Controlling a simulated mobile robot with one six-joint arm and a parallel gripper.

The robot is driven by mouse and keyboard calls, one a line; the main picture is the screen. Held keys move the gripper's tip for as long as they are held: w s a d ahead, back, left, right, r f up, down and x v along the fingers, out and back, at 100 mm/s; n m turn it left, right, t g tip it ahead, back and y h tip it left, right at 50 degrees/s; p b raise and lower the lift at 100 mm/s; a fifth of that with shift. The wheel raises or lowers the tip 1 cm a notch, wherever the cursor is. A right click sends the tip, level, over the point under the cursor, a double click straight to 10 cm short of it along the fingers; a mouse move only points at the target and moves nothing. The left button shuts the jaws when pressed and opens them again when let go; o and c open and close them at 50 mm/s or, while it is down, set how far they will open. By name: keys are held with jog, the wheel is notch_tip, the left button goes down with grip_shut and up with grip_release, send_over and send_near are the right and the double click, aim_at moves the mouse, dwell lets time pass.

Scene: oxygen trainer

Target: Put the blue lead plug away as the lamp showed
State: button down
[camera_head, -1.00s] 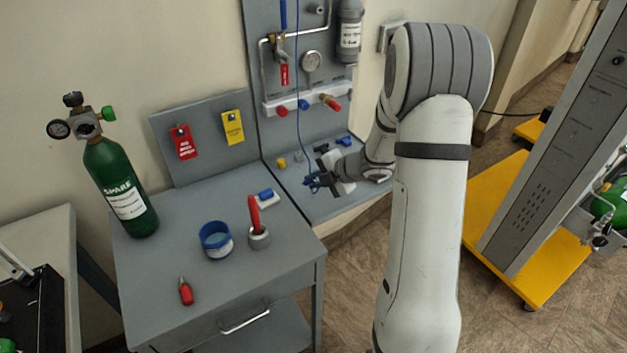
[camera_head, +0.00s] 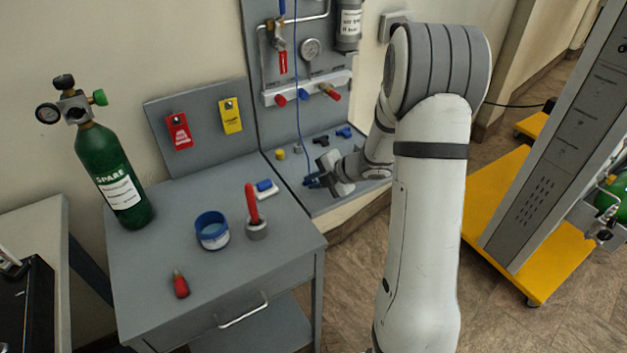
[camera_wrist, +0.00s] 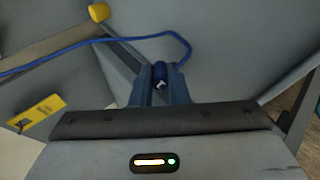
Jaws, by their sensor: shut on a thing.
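The blue lead plug (camera_wrist: 160,75) is between the fingers of my gripper (camera_wrist: 161,80) in the wrist view. My gripper is shut on it. In the head view my gripper (camera_head: 318,180) is low over the grey ledge at the foot of the panel, near its front edge. A thin blue lead (camera_head: 297,80) hangs down the panel to the gripper. It also curves across the wrist view (camera_wrist: 75,48). On the ledge behind the gripper are small yellow (camera_head: 280,154), grey (camera_head: 297,149), black (camera_head: 321,141) and blue (camera_head: 343,132) pieces. I cannot make out a lit lamp on the panel.
The bench (camera_head: 150,262) on the left holds a green spare cylinder (camera_head: 112,170), a blue-rimmed cup (camera_head: 212,232), a red-handled tool in a holder (camera_head: 255,212), a red-tipped item (camera_head: 180,284) and a blue-topped block (camera_head: 265,188). A yellow-based trolley (camera_head: 500,235) stands at the right.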

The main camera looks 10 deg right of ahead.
jog(key=shift+f, duration=0.35)
jog(key=c, duration=1.4)
grip_release()
jog(key=shift+c, duration=0.2)
jog(key=shift+o, duration=0.6)
jog(key=shift+s, duration=0.1)
jog(key=shift+f, duration=0.1)
jog(key=p+v, duration=0.1)
jog(key=v, duration=0.7)
jog(key=shift+r, duration=0.25)
jog(key=shift+a, duration=0.1)
